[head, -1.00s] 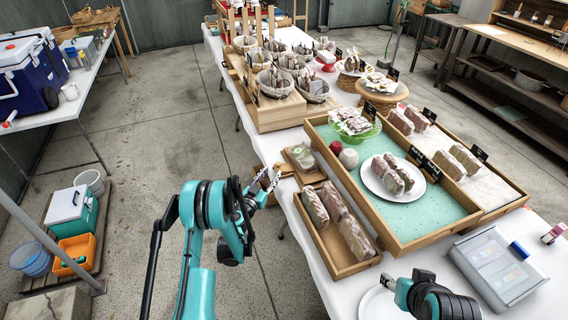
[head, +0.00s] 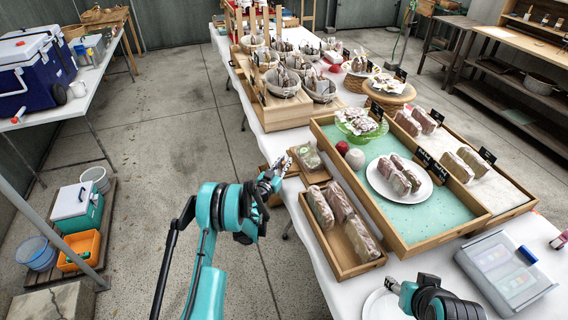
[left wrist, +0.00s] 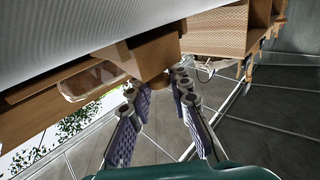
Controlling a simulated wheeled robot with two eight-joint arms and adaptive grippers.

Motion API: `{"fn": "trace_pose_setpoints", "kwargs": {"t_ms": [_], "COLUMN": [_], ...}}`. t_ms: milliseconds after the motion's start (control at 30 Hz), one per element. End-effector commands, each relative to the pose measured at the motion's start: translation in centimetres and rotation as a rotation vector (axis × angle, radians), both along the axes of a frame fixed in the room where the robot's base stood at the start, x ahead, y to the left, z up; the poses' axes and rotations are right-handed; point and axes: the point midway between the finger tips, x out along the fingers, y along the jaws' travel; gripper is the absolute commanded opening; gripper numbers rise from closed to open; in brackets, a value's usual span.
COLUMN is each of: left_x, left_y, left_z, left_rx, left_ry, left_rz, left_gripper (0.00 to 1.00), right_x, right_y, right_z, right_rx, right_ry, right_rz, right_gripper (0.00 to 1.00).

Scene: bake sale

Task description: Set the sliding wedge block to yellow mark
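My left gripper (head: 279,169) is at the table's left edge, beside a small wooden stand (head: 297,172) that carries a wrapped package (head: 308,155). In the left wrist view the left gripper (left wrist: 158,84) has its two fingers apart with nothing clearly between them. A brown wooden block (left wrist: 153,54) sits just beyond the fingertips; it may be the sliding wedge block, but I cannot tell whether they touch. The package (left wrist: 92,80) lies left of the block. I cannot make out a yellow mark. My right gripper (head: 394,285) is low at the right, its fingers too small to judge.
A wooden tray of wrapped loaves (head: 335,258) and a large display tray (head: 445,238) stand right of the stand. Open floor (head: 185,130) lies left of the table.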

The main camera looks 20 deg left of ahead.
Motion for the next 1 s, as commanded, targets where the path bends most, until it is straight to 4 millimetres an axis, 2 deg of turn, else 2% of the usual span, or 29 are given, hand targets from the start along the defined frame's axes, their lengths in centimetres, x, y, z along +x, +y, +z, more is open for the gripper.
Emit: {"fn": "trace_pose_setpoints", "kwargs": {"t_ms": [300, 533, 767, 800, 833, 867, 1000], "left_x": [0.0, 1.3, 1.3, 1.3, 1.3, 1.3, 1.3], "left_y": [-0.1, -1.9, -1.9, -1.9, -1.9, -1.9, -1.8], "left_z": [0.0, 0.0, 0.0, 0.0, 0.0, 0.0, 0.0], "left_rx": [0.0, 0.0, 0.0, 0.0, 0.0, 0.0, 0.0], "left_ry": [0.0, 0.0, 0.0, 0.0, 0.0, 0.0, 0.0], "left_rz": [0.0, -0.001, 0.0, 0.0, 0.0, 0.0, 0.0], "left_gripper": [0.0, 0.0, 0.0, 0.28, 0.36, 0.39, 0.39], "right_x": [0.0, 0.0, 0.0, 0.0, 0.0, 0.0, 0.0], "right_y": [0.0, 0.0, 0.0, 0.0, 0.0, 0.0, 0.0], "right_z": [0.0, 0.0, 0.0, 0.0, 0.0, 0.0, 0.0], "right_rx": [0.0, 0.0, 0.0, 0.0, 0.0, 0.0, 0.0], "right_ry": [0.0, 0.0, 0.0, 0.0, 0.0, 0.0, 0.0], "right_rz": [0.0, 0.0, 0.0, 0.0, 0.0, 0.0, 0.0], "right_gripper": [0.49, 0.49, 0.49, 0.49, 0.49, 0.49, 0.49]}}
